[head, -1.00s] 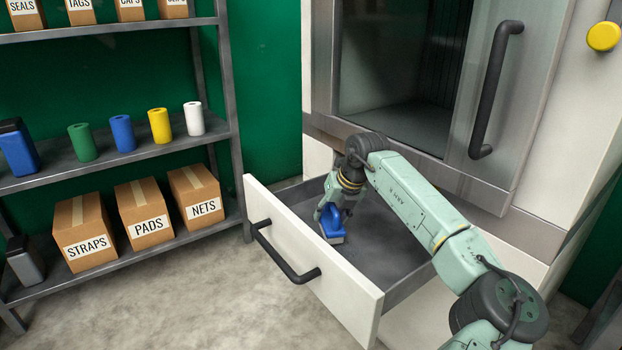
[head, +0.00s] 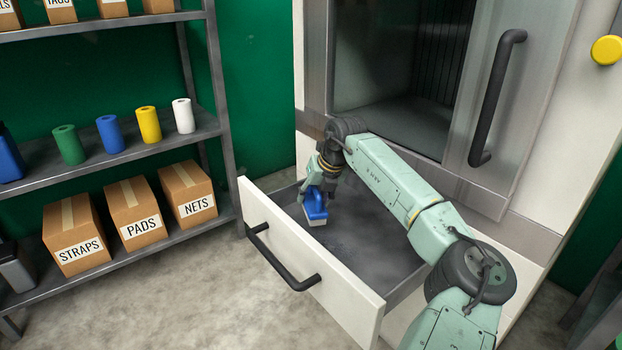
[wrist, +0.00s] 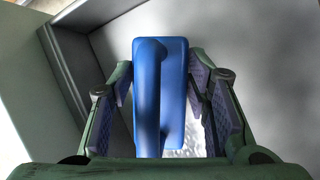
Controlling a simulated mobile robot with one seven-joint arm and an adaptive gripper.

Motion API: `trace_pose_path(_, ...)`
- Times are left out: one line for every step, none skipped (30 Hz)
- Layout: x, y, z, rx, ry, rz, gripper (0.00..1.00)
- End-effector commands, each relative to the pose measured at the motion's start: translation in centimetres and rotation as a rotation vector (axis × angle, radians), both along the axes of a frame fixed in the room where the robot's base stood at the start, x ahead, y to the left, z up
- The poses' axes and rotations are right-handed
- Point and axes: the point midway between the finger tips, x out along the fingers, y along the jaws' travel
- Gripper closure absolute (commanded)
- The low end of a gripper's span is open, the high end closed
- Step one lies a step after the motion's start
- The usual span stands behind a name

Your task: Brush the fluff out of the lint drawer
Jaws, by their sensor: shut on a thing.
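The lint drawer (head: 350,297) is pulled out below the dryer opening, with a white front and a grey inside. My gripper (head: 316,192) is inside the drawer toward its left end, shut on a blue brush (head: 315,207). The brush's pale bristles face down, at or close to the drawer floor; I cannot tell whether they touch. In the wrist view the brush (wrist: 175,85) sits upright between both finger pads of my gripper (wrist: 163,95), with a drawer wall to the left. A pale speckled patch, perhaps fluff (wrist: 190,145), shows beneath the brush. Faint greyish patches lie on the drawer floor.
The drawer's dark bar handle (head: 283,262) juts out at the front. The dryer door with its long black handle (head: 497,98) is above right. A shelf rack (head: 120,148) with rolls and labelled boxes stands at the left. The concrete floor before the drawer is clear.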

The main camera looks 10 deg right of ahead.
Motion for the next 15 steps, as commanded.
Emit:
trace_pose_path(0.1,0.1,0.9,-0.001,0.0,0.002,0.78)
trace_pose_path(0.1,0.1,1.2,-0.001,0.0,0.002,0.78)
trace_pose_path(0.2,0.2,1.6,0.0,-0.001,0.003,0.78)
trace_pose_path(0.2,0.3,1.8,-0.001,-0.001,0.004,0.78)
trace_pose_path(0.2,0.3,2.1,-0.001,-0.001,0.004,0.78)
trace_pose_path(0.3,0.4,2.5,0.0,-0.001,0.005,0.78)
trace_pose_path(0.3,0.4,2.8,0.0,-0.001,0.006,0.78)
trace_pose_path(0.3,0.5,3.0,0.0,-0.001,0.006,0.78)
trace_pose_path(0.4,0.6,3.4,0.0,-0.001,0.007,0.78)
trace_pose_path(0.4,0.6,3.6,0.0,-0.001,0.009,0.78)
trace_pose_path(0.5,0.6,3.8,0.0,-0.001,0.009,0.78)
trace_pose_path(0.5,0.7,4.1,0.0,-0.001,0.009,0.78)
trace_pose_path(0.5,0.7,4.2,0.0,-0.001,0.01,0.78)
trace_pose_path(0.5,0.8,4.3,0.0,-0.001,0.01,0.78)
trace_pose_path(0.5,0.8,4.3,0.0,-0.001,0.01,0.78)
